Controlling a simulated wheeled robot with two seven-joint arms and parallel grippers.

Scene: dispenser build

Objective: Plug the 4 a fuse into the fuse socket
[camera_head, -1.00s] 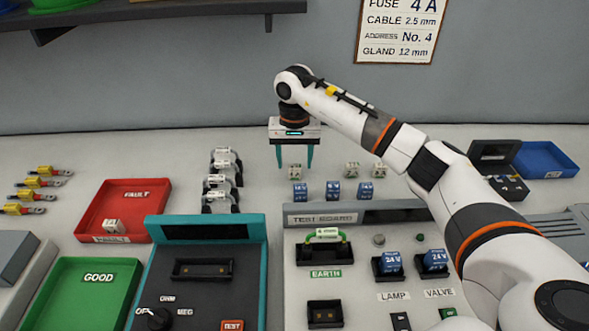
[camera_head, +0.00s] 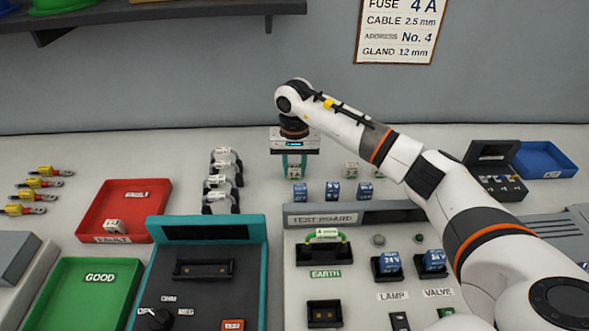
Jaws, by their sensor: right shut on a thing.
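My right gripper (camera_head: 294,166) points down at the back of the table and is shut on a small white fuse (camera_head: 295,172). The fuse sits low between the fingers, at about table level; its rating is too small to read. Two similar white blocks (camera_head: 351,170) stand just to the right. A black socket with gold contacts (camera_head: 324,314) is empty at the lower left of the test board (camera_head: 310,284); it looks like the fuse socket. My left gripper is not in view.
Blue relays (camera_head: 333,190) stand between the gripper and the board. A green-wired earth plug (camera_head: 327,240) and two 24 V relays (camera_head: 389,262) sit on the board. A teal-edged tester (camera_head: 202,293), a red fault tray (camera_head: 160,195) and a green good tray (camera_head: 130,272) are left.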

